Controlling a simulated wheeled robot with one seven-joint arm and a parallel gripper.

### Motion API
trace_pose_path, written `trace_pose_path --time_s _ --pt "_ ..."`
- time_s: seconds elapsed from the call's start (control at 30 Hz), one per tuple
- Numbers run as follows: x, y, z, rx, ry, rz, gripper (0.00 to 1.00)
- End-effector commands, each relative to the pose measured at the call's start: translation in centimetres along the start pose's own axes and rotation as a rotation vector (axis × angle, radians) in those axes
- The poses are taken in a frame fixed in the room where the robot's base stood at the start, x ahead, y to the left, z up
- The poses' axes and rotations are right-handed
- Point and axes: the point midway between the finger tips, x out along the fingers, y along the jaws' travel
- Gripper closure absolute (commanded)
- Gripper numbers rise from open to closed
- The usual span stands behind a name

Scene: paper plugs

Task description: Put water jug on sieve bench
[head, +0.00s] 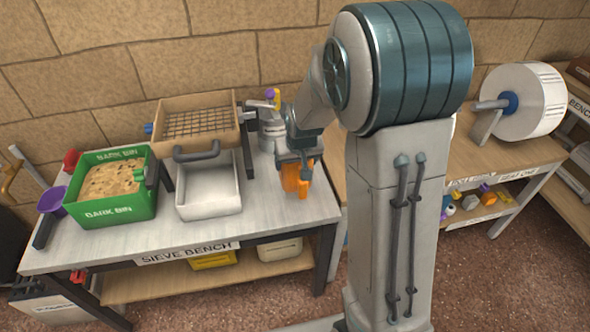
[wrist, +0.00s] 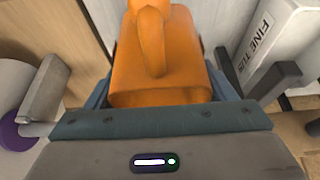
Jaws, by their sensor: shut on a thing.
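The water jug, orange with a handle, is in my gripper (head: 297,165); the jug (head: 296,182) shows partly below the jaws in the head view. In the wrist view the jug (wrist: 160,75) fills the middle, with the jaws shut on its two sides. The sieve bench (head: 262,215) has a grey top and a label on its front edge. The jug appears over the right end of this top. I cannot tell whether its base touches the bench.
Bare top lies left of the jug. A second bench (head: 490,150) with a white roll stands right, behind my arm.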

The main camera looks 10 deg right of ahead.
Motion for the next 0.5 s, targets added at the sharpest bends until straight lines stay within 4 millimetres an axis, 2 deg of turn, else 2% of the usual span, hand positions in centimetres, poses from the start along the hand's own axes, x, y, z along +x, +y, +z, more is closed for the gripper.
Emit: trace_pose_path --time_s 0.1,0.23,0.37,0.5 --pt "1.6 0.1 -1.1 -0.001 -0.001 -0.001 0.52" --pt "2.3 0.2 -1.6 -0.001 0.0 -0.001 0.52" --pt "3.0 0.2 -1.5 -0.002 -0.001 -0.001 0.52" --pt "4.9 0.2 -0.6 -0.002 -0.003 -0.001 0.52"
